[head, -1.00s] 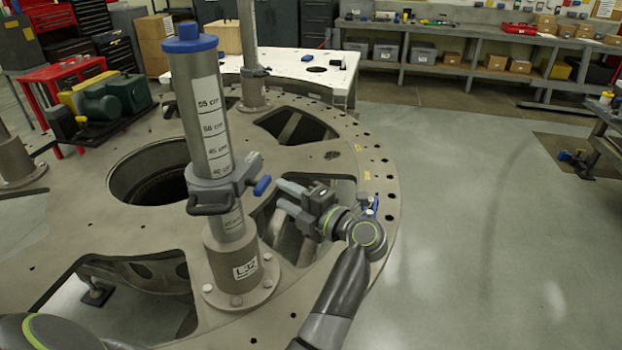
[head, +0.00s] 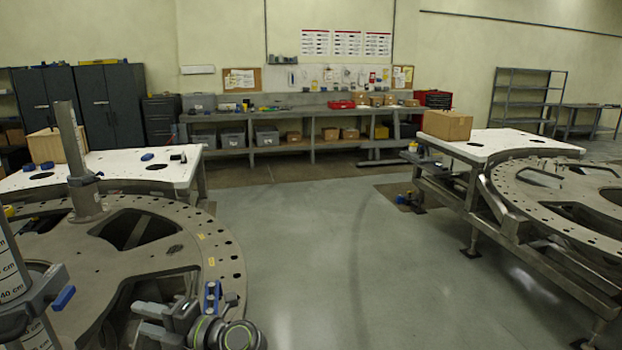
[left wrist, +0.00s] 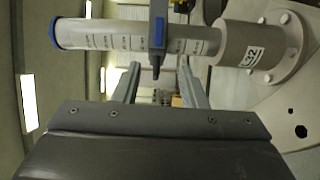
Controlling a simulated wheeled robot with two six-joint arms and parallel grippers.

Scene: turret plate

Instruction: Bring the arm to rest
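My left gripper (head: 142,320) is at the lower left of the head view, over an opening in the near turret plate (head: 218,235). In the left wrist view its two fingers (left wrist: 158,86) are apart with nothing held between them. Beyond them is a grey post with marked heights (left wrist: 110,36), a blue cap (left wrist: 53,32) and a clamp (left wrist: 158,30). The clamp and its blue-tipped lever (head: 62,298) also show at the left edge of the head view, apart from the gripper. The post's top is out of the head view. My right gripper is not in view.
A second post (head: 84,190) stands farther back on the plate. A white table (head: 150,170) is behind it. Another white table (head: 490,140) and ring plate stand at the right. The grey floor (head: 310,260) between is clear up to the back workbench (head: 290,110).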

